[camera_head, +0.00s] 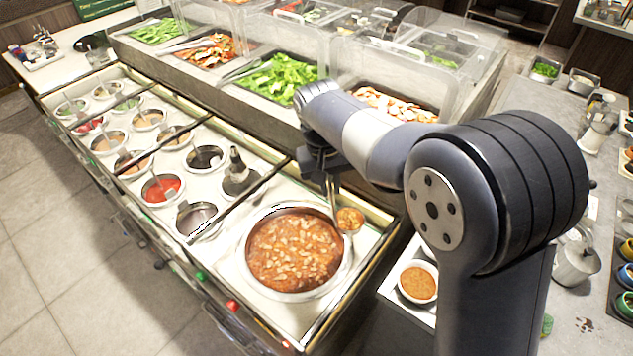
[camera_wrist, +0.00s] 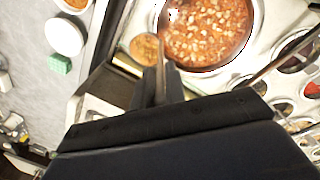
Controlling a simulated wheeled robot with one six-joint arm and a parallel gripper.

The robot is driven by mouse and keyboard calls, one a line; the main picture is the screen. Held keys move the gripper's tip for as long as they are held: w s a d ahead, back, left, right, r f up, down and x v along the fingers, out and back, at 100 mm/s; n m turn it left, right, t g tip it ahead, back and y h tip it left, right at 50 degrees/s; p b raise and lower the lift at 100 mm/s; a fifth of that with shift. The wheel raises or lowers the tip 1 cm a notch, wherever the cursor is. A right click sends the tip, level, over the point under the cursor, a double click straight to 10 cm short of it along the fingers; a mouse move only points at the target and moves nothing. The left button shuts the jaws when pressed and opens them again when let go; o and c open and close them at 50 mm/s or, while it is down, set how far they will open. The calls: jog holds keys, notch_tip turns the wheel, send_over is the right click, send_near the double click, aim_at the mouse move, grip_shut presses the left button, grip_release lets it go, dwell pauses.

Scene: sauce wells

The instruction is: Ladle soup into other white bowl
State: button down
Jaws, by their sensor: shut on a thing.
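My gripper (camera_head: 328,172) is shut on the upright handle of a ladle (camera_head: 333,200), above the right rim of the large round soup pot. The ladle's cup (camera_head: 350,220) is full of reddish-brown soup and hangs at the pot's right edge. In the wrist view the filled cup (camera_wrist: 146,47) shows beside the pot. The pot (camera_head: 245,262) holds chunky orange-red soup (camera_head: 293,250). One white bowl (camera_head: 401,292) holds soup on the side surface right of the counter. Another white bowl (camera_wrist: 64,37) looks plain white inside in the wrist view; my arm may partly hide it in the head view.
Several sauce wells (camera_head: 162,189) fill the counter left of the pot. Salad trays (camera_head: 280,78) under clear guards (camera_head: 395,60) stand behind. The counter's edge and a gap separate pot and bowls.

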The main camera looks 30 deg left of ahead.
jog(key=w+d+b, duration=0.3)
jog(key=w+d, duration=0.2)
jog(key=d, duration=0.8)
jog(key=w+d+b, duration=0.2)
jog(key=w+d, duration=0.2)
jog(key=d, duration=0.8)
jog(key=s+a+f+t+h+b, duration=0.3)
jog(key=f+b, duration=0.3)
jog(key=b, duration=0.3)
jog(key=s+a+f+t+h+b, duration=0.3)
jog(key=f+h+b, duration=0.3)
jog(key=b, duration=0.3)
jog(key=shift+a+f+t+b, duration=0.3)
jog(key=shift+a+t, duration=0.2)
jog(key=shift+a, duration=0.3)
jog(key=shift+r, duration=0.15)
dwell(0.8)
